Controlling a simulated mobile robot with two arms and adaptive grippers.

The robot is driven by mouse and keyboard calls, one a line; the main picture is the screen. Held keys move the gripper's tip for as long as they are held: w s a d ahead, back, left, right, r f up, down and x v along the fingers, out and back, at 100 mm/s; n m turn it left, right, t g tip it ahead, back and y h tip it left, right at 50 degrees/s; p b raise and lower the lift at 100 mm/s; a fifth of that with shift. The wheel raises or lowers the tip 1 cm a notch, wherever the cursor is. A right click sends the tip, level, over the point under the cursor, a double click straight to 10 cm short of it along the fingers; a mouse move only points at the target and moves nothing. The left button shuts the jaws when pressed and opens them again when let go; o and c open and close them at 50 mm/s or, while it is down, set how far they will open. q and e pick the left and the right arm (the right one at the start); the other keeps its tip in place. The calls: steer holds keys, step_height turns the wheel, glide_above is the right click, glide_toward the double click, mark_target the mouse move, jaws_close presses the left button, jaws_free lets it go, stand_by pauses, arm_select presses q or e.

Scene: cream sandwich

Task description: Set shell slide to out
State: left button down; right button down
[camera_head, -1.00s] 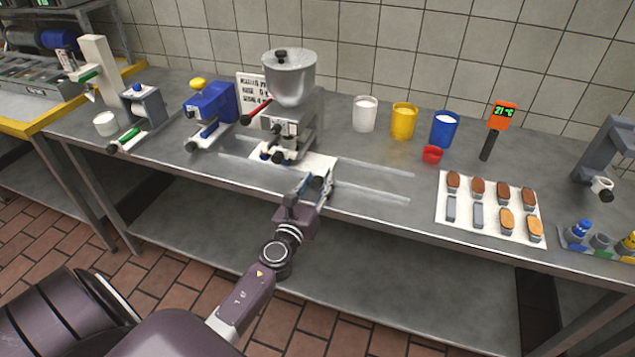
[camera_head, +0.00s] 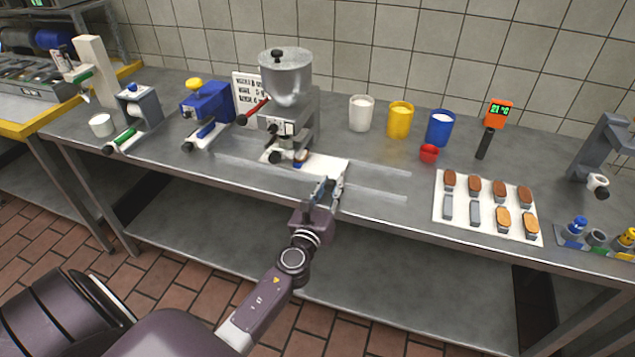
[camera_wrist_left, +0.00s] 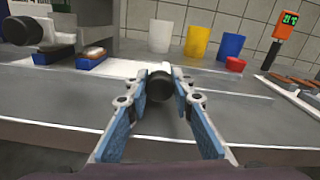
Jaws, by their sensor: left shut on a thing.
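The shell slide is a white plate (camera_head: 325,164) on the steel counter below the dispensing machine (camera_head: 288,110). In the left wrist view, the slide's white plate (camera_wrist_left: 122,68) runs up to a black knob (camera_wrist_left: 159,87). My left gripper (camera_head: 328,186) is at the plate's front right end. In the wrist view, its blue-padded fingers (camera_wrist_left: 160,92) are shut around the knob. A brown shell in a blue holder (camera_wrist_left: 92,61) sits at the plate's left part, just right of the machine's black front knob (camera_wrist_left: 22,30). My right gripper is out of view.
Pale rails (camera_head: 375,196) run along the counter to the right of the slide, and that stretch is clear. A shell tray (camera_head: 464,224) lies further right. White, yellow and blue cups (camera_head: 440,128) and a small red cup (camera_head: 429,153) stand behind.

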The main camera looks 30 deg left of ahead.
mark_target(397, 211)
arm_select(q)
steer(key=w+d, duration=0.1)
steer(key=d, duration=0.4)
steer(key=w+d+b, duration=0.1)
steer(key=d, duration=0.5)
steer(key=w+d+b, duration=0.1)
steer(key=w+d, duration=0.1)
steer(key=d, duration=0.4)
steer(key=shift+d, duration=0.15)
steer(key=c, duration=1.7)
jaws_free()
steer(key=shift+w+d, duration=0.1)
steer(key=shift+d, duration=0.05)
steer(key=shift+o, duration=0.2)
steer(key=v, duration=1.2)
steer(key=shift+f, duration=0.15)
